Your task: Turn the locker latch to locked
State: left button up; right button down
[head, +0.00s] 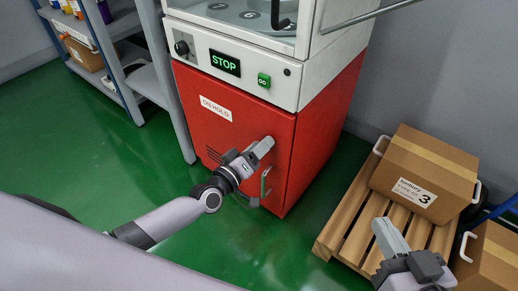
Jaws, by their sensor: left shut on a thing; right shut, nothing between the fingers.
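The locker is the red cabinet under the white machine, and its door (225,133) looks closed. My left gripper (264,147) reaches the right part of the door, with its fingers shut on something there. The fingers hide what they hold; it may be the latch, and I cannot tell which way it is turned. A vertical handle (265,182) shows on the door just below the fingers. My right gripper (387,236) is shut and empty, over the pallet at the lower right, away from the locker.
A white label reading ON HOLD (216,108) is on the door. A STOP display (225,62) and a green GO button (264,80) are above it. A wooden pallet (330,236) with a cardboard box (440,155) stands right. A grey shelf (143,80) stands left. Green floor lies open in front.

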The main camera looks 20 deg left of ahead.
pick_arm(q)
jog(key=shift+f+n+b, duration=0.15)
jog(key=shift+n+b, duration=0.15)
jog(key=shift+n, duration=1.75)
jog(key=shift+f+n+b, duration=0.1)
jog(key=shift+n+b, duration=0.15)
jog(key=shift+n, duration=1.8)
pick_arm(e)
jog(key=shift+s+d+r+t, duration=0.15)
jog(key=shift+s+d+t, duration=0.15)
jog(key=shift+d, duration=0.1)
pick_arm(q)
jog(key=o, duration=1)
jog(key=shift+o, duration=0.2)
